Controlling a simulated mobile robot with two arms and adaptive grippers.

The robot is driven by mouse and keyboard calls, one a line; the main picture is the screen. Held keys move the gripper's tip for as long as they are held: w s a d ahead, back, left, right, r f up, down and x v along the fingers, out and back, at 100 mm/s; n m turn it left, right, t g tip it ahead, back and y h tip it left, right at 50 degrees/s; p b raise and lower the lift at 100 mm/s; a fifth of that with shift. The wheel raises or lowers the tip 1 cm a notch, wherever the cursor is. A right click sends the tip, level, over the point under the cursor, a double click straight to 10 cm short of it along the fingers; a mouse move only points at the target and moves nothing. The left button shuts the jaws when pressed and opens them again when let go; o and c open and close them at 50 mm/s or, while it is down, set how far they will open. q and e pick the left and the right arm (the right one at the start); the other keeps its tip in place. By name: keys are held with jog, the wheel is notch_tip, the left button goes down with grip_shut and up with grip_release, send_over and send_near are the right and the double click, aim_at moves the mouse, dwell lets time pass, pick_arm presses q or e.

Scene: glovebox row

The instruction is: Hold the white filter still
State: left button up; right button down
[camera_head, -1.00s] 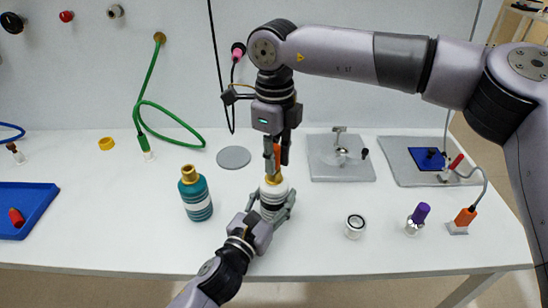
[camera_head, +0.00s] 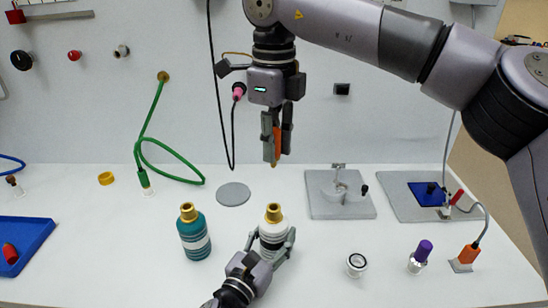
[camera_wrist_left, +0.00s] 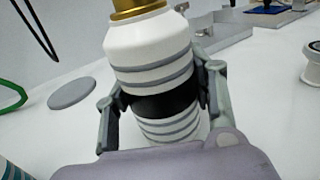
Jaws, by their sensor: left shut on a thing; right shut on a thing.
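The white filter (camera_head: 273,228) stands upright on the bench. It has a brass top, grey rings and a black band. My left gripper (camera_head: 275,240) is shut around its body; in the left wrist view the fingers grip both sides of the filter (camera_wrist_left: 150,55) at the black band. My right gripper (camera_head: 277,140) is above the filter, clear of its brass top, shut on a slim orange piece (camera_head: 277,142) with a small brass-coloured tip pointing down.
A teal filter (camera_head: 194,235) stands left of the white one. A grey disc (camera_head: 233,194) lies behind. A grey fixture (camera_head: 340,208), a small white ring-topped cup (camera_head: 356,265) and a purple-capped vial (camera_head: 420,255) are to the right. A blue tray (camera_head: 25,240) is far left.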

jog(key=shift+r, duration=2.45)
pick_arm(q)
jog(key=o, duration=1.4)
